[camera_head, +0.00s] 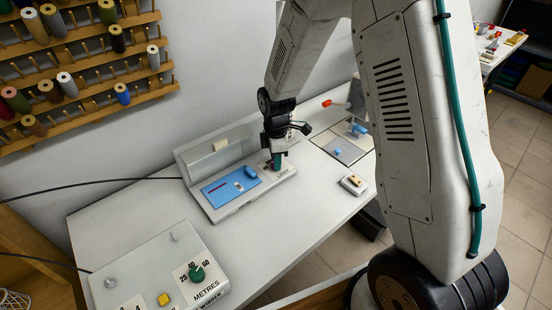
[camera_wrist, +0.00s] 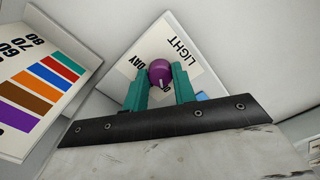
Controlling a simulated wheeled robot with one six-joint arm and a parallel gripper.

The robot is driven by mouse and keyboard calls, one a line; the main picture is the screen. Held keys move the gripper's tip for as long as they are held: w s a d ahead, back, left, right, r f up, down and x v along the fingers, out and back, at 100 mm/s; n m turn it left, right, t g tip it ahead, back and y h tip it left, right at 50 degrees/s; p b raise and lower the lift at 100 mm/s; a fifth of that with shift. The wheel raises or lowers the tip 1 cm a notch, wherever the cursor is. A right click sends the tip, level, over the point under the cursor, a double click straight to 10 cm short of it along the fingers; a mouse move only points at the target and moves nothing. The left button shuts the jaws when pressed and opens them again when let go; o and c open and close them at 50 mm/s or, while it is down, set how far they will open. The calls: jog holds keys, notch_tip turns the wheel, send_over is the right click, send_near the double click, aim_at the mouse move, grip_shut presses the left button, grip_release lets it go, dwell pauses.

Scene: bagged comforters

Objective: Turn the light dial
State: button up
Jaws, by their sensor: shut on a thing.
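The light dial is a round purple knob (camera_wrist: 160,73) on a white plate (camera_wrist: 190,62) marked LIGHT and DAY in the wrist view. Part of the plate's lettering is hidden behind my gripper. My gripper (camera_wrist: 160,84) has two green fingers, one on each side of the knob, and is shut on it. In the head view my gripper (camera_head: 277,163) points down at the right end of the white panel unit (camera_head: 226,212). The knob itself is hidden by the fingers there.
The panel unit carries a blue panel (camera_head: 218,193) beside my gripper. A box with a green METRES dial (camera_head: 196,273) and a yellow button (camera_head: 164,299) stands at the front left. A small switch box (camera_head: 353,185) lies to the right. Thread spools hang on a wall rack (camera_head: 85,62).

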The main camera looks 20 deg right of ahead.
jog(key=shift+n, duration=0.4)
jog(key=o, duration=1)
notch_tip(320, 180, up, 8)
jog(key=shift+f, duration=0.1)
dwell(0.4)
